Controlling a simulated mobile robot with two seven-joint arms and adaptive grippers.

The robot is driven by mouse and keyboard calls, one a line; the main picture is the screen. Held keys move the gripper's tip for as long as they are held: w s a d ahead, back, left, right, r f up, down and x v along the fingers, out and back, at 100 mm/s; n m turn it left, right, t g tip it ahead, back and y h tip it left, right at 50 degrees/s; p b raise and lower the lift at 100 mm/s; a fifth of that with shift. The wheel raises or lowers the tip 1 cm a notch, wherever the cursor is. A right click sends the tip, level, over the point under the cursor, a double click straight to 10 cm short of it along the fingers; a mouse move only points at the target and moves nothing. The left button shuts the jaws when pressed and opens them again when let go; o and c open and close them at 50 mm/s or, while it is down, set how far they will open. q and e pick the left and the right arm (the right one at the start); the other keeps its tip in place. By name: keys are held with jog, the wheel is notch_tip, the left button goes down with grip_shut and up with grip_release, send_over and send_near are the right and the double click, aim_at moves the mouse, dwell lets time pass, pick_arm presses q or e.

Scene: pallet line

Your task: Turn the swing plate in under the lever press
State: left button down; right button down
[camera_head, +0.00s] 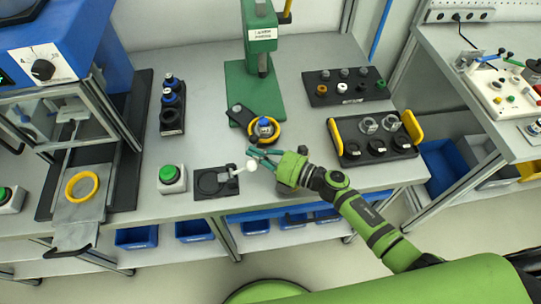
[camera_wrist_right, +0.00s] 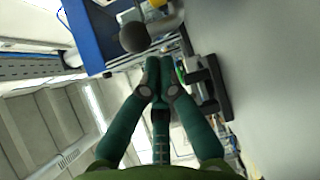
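The green lever press (camera_head: 259,52) stands at the back middle of the bench on a green base (camera_head: 238,82). The dark swing plate (camera_head: 239,114) lies at the front of that base. A yellow ring (camera_head: 252,136) with a metal and blue part (camera_head: 265,124) in it sits at its right end, in front of the press column rather than under it. My right gripper (camera_head: 251,156) is just in front of the ring, apart from it, beside a white ball knob (camera_head: 252,165). In the right wrist view its fingertips (camera_wrist_right: 161,65) meet with nothing seen between them. My left gripper is out of view.
A black fixture (camera_head: 208,183) with the knob's lever and a green button box (camera_head: 172,179) stand at the front left. A black tray with yellow handles (camera_head: 336,137) and a dark rack (camera_head: 322,98) stand right. A blue machine (camera_head: 45,35) fills the left.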

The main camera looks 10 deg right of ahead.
jog(key=shift+w+a, duration=0.35)
jog(key=shift+a, duration=0.15)
jog(key=shift+d, duration=0.1)
jog(key=shift+d+f+b, duration=0.15)
jog(key=shift+d+b, duration=0.05)
jog(key=shift+b, duration=0.1)
jog(key=shift+n+g+y, duration=0.5)
jog(key=shift+n+g, duration=0.3)
jog(key=shift+g, duration=0.1)
jog(key=d+b, duration=0.1)
jog(key=d, duration=0.1)
jog(key=w+d+b, duration=0.1)
jog(key=d+b, duration=0.1)
jog(key=w+d+b, duration=0.1)
jog(key=d, duration=0.1)
jog(key=shift+w+d, duration=0.15)
jog(key=shift+w, duration=0.05)
jog(key=shift+w+d, duration=0.1)
notch_tip(320, 180, up, 10)
